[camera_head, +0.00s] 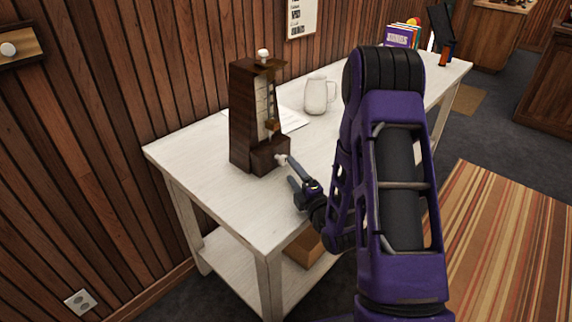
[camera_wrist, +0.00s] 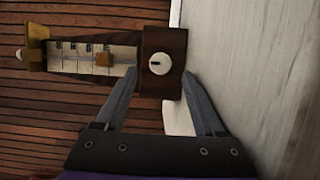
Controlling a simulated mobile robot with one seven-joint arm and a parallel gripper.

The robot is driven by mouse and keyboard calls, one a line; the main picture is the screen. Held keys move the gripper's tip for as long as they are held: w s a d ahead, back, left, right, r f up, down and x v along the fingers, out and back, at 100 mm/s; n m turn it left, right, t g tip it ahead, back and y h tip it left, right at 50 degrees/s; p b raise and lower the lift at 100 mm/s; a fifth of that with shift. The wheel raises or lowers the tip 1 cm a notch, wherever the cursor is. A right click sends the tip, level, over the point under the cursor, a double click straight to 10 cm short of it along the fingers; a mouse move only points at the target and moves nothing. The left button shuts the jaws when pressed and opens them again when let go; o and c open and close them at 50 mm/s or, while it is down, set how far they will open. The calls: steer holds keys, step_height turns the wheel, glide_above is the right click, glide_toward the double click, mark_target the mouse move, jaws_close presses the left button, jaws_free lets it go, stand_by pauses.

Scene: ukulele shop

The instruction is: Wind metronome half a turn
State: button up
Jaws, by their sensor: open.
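A dark wooden metronome (camera_head: 246,122) stands upright on the white table (camera_head: 195,160), near the wall. Its pale scale and a brass-coloured weight show on its front in the wrist view, where the metronome (camera_wrist: 150,92) lies sideways in the picture. A round white winding knob (camera_wrist: 160,63) with a dark slot sits low on the metronome. It shows small in the head view (camera_head: 282,159). My gripper (camera_wrist: 163,72) is open, its two fingers pointing toward the metronome base, one on each side of the knob. I cannot tell whether either finger touches it.
A white mug (camera_head: 316,95) stands behind the metronome to the right, beside a sheet of paper (camera_head: 293,120). Colourful books (camera_head: 402,36) are at the table's far end. A wood-panelled wall (camera_head: 150,60) runs behind. The table's near left corner is clear.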

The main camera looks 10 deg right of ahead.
mark_target(285, 162)
steer(key=x, duration=0.4)
steer(key=shift+w+a, duration=0.1)
steer(key=shift+w, duration=0.3)
jaws_close()
